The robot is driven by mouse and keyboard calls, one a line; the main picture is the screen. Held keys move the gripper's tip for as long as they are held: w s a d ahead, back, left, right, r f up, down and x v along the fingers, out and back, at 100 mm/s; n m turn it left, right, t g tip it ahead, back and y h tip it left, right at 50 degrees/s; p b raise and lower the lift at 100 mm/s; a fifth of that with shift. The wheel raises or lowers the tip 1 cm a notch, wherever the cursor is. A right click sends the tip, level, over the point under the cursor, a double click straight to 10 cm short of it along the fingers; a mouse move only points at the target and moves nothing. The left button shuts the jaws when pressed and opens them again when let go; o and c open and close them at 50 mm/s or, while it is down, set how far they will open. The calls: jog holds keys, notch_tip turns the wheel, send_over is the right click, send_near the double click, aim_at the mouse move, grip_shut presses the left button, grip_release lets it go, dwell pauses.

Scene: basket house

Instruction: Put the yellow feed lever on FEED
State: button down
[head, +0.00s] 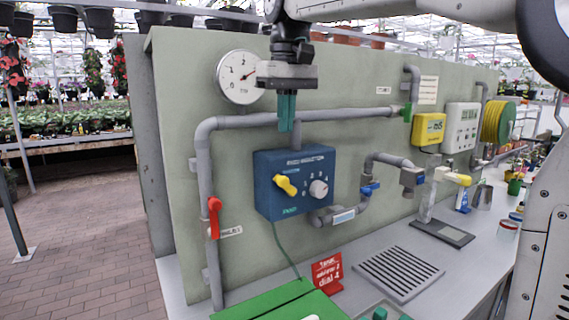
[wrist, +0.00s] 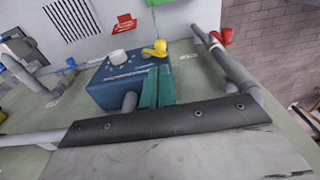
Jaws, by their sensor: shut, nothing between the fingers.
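The yellow feed lever (head: 285,185) is on the front of a blue feed injector box (head: 264,206) mounted on the green wall panel. It slants, its upper-left end towards the upper label and its lower-right end towards the dial. The lower label seems to read FEED, but the lettering is small. A grey numbered dial (head: 319,188) sits right of the lever. My gripper (head: 287,128) points down above the box, its green fingers shut and empty, apart from the lever. In the wrist view the fingers (wrist: 157,70) appear beside the box, near the yellow lever (wrist: 156,48).
Grey pipe (head: 250,121) runs across the panel behind my gripper. A red valve handle (head: 214,216) is at left, a blue valve (head: 370,189) at right, and a pressure gauge (head: 240,77) above. A red sign (head: 327,273) and drain grate (head: 398,273) are on the bench.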

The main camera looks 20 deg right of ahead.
aim_at(282, 178)
jog(key=f, duration=0.9)
jog(key=shift+w+f, duration=0.2)
jog(key=shift+w, duration=0.1)
jog(key=shift+a, duration=0.2)
jog(key=shift+a+f+h, duration=0.15)
jog(key=shift+h, duration=0.25)
jog(key=shift+s+a+f+t+h, duration=0.25)
jog(key=shift+a+f+h, duration=0.2)
jog(key=shift+a+h, duration=0.35)
jog(key=a+f+h, duration=0.1)
jog(key=f+h, duration=0.1)
jog(key=h, duration=0.1)
jog(key=shift+s+a+t+h, duration=0.15)
jog(key=shift+a+t+h, duration=0.15)
jog(key=shift+a+t, duration=0.05)
jog(key=shift+s+a+f+h, duration=0.1)
jog(key=shift+a+f+h, duration=0.15)
jog(key=shift+f, duration=0.3)
jog(key=shift+w+a+f+h, duration=0.1)
jog(key=shift+f+h, duration=0.1)
jog(key=shift+f, duration=0.4)
jog(key=shift+s+a+f+h, duration=0.1)
jog(key=shift+a+f+h, duration=0.15)
jog(key=shift+f, duration=0.3)
